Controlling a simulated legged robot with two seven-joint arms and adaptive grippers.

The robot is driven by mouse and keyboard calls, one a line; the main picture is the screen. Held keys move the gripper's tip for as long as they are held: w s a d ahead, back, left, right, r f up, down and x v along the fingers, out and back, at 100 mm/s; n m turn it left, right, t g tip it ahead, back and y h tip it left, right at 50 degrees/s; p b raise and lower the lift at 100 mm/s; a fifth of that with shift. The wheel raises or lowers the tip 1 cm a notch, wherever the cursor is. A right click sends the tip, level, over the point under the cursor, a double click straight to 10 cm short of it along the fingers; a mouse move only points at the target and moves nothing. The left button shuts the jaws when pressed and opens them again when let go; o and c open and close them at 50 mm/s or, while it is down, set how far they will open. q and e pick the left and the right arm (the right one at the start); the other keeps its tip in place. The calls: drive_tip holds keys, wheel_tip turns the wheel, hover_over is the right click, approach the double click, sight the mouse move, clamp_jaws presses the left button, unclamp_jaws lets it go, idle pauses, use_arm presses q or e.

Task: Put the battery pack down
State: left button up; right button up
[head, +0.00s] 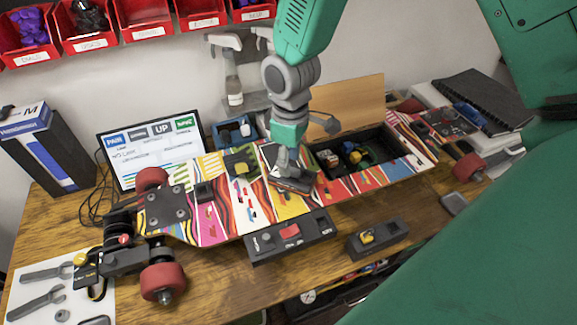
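The battery pack cannot be told for certain. A long black block (262,243) with a red part on top lies along the board's front edge. A smaller black block (365,246) with a yellow connector lies to its right on the table. My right gripper (291,182) points down over the middle of the colourful skateboard deck (212,222), behind the long block and apart from both blocks. A dark flat shape shows at its fingertips; I cannot tell if it is a held part or the fingers. My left gripper is not in view.
An open compartment (392,140) in the deck holds several small parts, with a tan panel (350,97) behind it. A monitor (155,150), a blue-and-black box (40,150) and red bins (143,14) stand behind. Wrenches (40,303) lie front left.

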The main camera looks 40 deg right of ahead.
sight(293, 169)
wheel_tip(293, 169, up, 9)
drive_tip(key=shift+d, duration=0.2)
idle(0.3)
drive_tip(key=shift+d, duration=0.25)
